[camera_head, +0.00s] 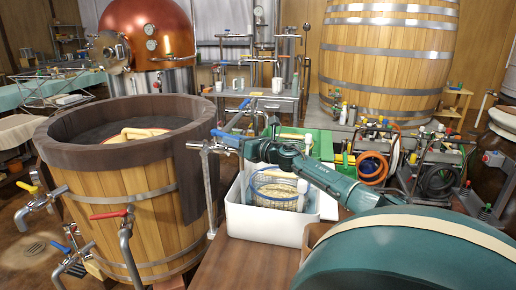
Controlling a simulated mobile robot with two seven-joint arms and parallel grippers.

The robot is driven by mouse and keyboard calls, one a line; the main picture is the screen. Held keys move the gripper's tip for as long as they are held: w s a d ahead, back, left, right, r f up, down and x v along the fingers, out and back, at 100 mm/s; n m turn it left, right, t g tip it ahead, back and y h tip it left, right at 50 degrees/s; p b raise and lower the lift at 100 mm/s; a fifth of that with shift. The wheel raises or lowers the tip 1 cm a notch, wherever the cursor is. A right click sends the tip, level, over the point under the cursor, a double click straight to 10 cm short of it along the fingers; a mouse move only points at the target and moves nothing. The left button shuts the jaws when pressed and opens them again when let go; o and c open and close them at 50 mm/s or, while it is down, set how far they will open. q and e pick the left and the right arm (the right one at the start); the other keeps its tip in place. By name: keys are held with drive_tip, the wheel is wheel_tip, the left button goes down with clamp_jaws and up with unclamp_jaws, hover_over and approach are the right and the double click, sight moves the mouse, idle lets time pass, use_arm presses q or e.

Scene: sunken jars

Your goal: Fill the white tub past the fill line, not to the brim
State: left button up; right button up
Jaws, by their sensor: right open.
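The white tub (262,233) stands at the middle of the view, right of the big wooden barrel. A round wire basket with a blue rim (277,200) sits inside it. I cannot make out the liquid level or the fill line. A metal pipe with a blue-handled tap (226,138) reaches from a grey standpipe toward the tub's left side. My teal right arm crosses over the tub, and my right gripper (243,143) is open close to the blue handle; I cannot tell if they touch. My left gripper is not in view.
The wooden barrel (135,215) with a dark cloth rim and red, blue and yellow taps fills the left. A green tray (318,146) lies behind the tub. Hoses and caddies (440,165) crowd the right. A copper boiler (150,32) and larger barrel (388,55) stand behind.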

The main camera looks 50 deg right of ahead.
drive_tip(key=s+p, duration=0.1)
drive_tip(key=s, duration=1.1)
drive_tip(key=shift+a, duration=0.15)
